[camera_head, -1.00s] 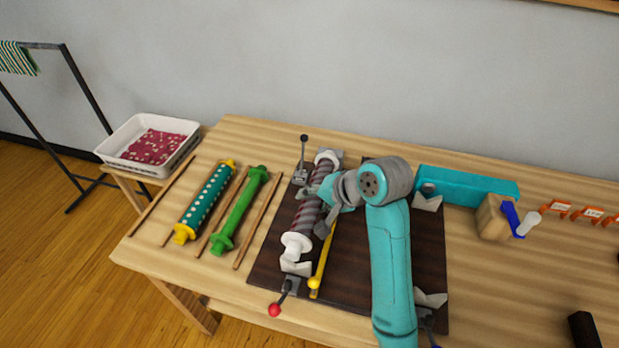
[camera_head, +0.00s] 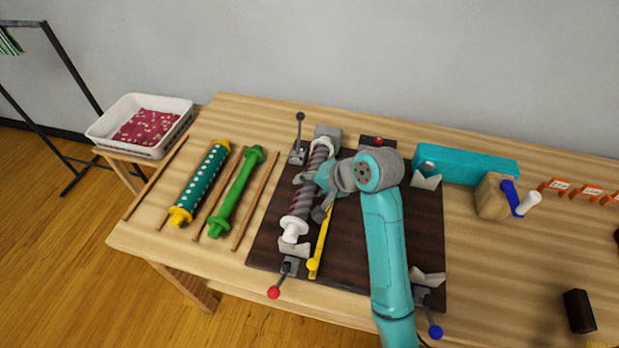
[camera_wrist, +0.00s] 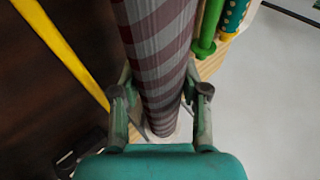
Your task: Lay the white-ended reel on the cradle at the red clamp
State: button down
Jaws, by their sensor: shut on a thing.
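The white-ended reel (camera_head: 305,195) has a roll with grey and dark red stripes. It lies lengthwise over the left side of the dark board (camera_head: 345,255). My gripper (camera_head: 314,187) is shut around the roll's middle; the wrist view shows a finger on each side of the striped roll (camera_wrist: 157,60). The red-knobbed clamp (camera_head: 279,283) stands at the board's near left corner, with a pale cradle (camera_head: 294,250) beside it. The reel's near white end (camera_head: 292,232) is at or just above this cradle; I cannot tell whether they touch. The far cradle is largely hidden by the reel.
A green reel (camera_head: 237,192) and a dotted teal reel with yellow ends (camera_head: 204,180) lie left between wooden rods. A yellow rod (camera_head: 322,240) lies right of the held reel. A black-knobbed clamp (camera_head: 298,145) stands behind. A teal block (camera_head: 465,165) and blue-knobbed clamp (camera_head: 428,308) are at right.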

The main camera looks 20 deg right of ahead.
jog(key=shift+f, duration=1.9)
jog(key=c, duration=0.5)
grip_release()
jog(key=v, duration=0.7)
jog(key=shift+s+r, duration=0.1)
jog(key=shift+r, duration=0.05)
jog(key=shift+d+r, duration=0.1)
jog(key=shift+s, duration=0.1)
